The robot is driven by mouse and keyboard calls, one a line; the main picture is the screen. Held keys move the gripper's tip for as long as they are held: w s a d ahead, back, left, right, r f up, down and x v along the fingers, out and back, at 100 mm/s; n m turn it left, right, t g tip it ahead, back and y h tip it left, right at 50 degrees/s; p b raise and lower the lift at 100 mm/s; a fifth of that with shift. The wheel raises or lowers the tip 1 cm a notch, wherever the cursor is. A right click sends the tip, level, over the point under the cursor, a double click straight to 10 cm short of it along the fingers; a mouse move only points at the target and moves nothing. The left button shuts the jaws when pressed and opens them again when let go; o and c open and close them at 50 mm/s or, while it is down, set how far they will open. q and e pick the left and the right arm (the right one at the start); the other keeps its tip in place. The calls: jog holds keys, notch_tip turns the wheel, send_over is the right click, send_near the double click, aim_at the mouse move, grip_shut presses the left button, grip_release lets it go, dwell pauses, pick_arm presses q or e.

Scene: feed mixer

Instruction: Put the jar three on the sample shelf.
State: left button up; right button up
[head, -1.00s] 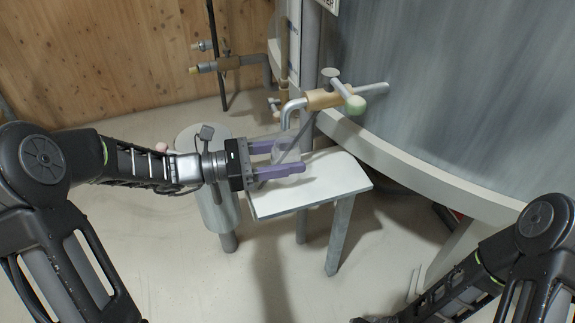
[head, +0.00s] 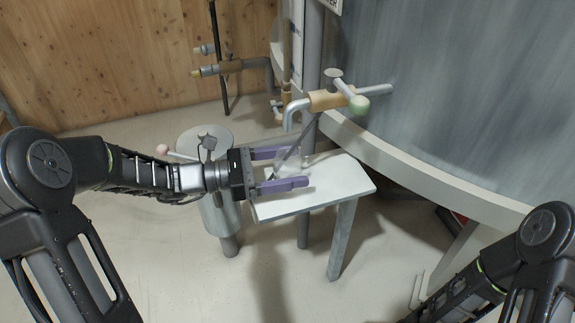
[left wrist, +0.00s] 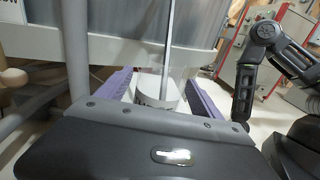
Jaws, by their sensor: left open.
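A clear, see-through jar (head: 290,159) stands over the white shelf-like table (head: 345,183); it looks to rest on the top. My left gripper (head: 297,168) is open, with its purple fingers on either side of the jar. In the left wrist view the jar (left wrist: 158,91), pale with dark marks on its side, sits between the parted fingers. A thin grey rod passes in front of or through the jar; I cannot tell which. The jar's number cannot be read. My right gripper is out of view.
The large grey tank (head: 450,90) stands close on the right. A grey round-topped stand (head: 190,143) is left of the table, under my left arm.

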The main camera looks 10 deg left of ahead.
pick_arm(q)
jog(key=shift+r, duration=0.1)
jog(key=shift+s+a, duration=0.1)
jog(key=shift+a, duration=0.1)
jog(key=p+v, duration=0.3)
jog(key=v, duration=0.4)
jog(key=shift+a+r, duration=0.15)
jog(key=shift+a, duration=0.05)
jog(key=shift+p+v, duration=1.15)
jog(key=shift+v, duration=0.95)
jog(key=shift+s, duration=0.1)
